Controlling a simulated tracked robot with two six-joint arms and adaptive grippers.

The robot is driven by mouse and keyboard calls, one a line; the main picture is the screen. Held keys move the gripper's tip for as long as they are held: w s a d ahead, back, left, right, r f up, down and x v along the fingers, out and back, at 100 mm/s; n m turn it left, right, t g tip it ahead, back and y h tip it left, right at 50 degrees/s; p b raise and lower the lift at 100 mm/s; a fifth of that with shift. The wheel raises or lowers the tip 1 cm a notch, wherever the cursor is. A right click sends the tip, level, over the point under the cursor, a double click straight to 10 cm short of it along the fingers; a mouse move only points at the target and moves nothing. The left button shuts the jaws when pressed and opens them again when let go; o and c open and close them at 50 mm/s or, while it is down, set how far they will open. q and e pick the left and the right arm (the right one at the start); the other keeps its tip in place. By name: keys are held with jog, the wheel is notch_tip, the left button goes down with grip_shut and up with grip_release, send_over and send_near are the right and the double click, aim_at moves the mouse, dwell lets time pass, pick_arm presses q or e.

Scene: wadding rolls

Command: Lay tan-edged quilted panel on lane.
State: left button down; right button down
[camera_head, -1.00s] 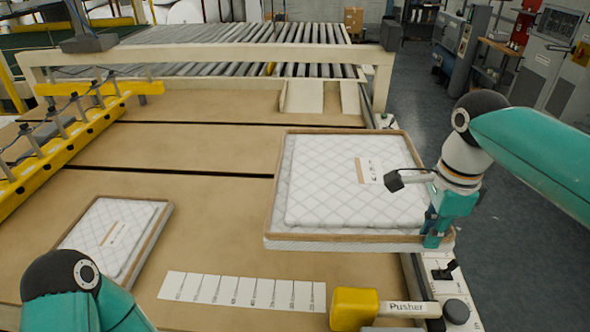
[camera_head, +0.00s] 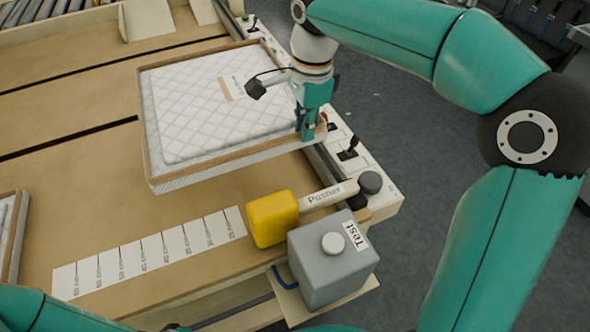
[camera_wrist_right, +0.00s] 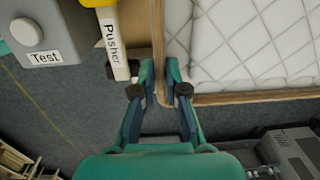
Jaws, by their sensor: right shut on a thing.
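The tan-edged quilted panel (camera_head: 205,105) is white with a diamond pattern and a small printed label. In the head view it is over the brown lane (camera_head: 70,175), its right side reaching the lane's side rail. I cannot tell whether all of it rests on the lane or is slightly raised. My right gripper (camera_head: 309,128) is shut on the panel's near right corner. In the right wrist view the fingers (camera_wrist_right: 160,75) pinch the panel's tan edge (camera_wrist_right: 235,98) near that corner. My left gripper is out of view; only part of that arm shows at bottom left.
A second panel (camera_head: 10,235) is cut off at the left edge. A marked scale strip (camera_head: 150,250) lies on the lane's near part. A yellow block (camera_head: 272,218) with a "Pusher" bar and a grey "Test" box (camera_head: 332,262) stand at the near right corner. Floor lies beyond the rail.

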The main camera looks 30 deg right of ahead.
notch_tip(320, 180, down, 17)
jog(key=shift+f, duration=0.3)
dwell(0.3)
jog(key=c, duration=1.2)
grip_release()
notch_tip(320, 180, up, 12)
jog(key=shift+s+d, duration=0.2)
jog(key=shift+s, duration=0.1)
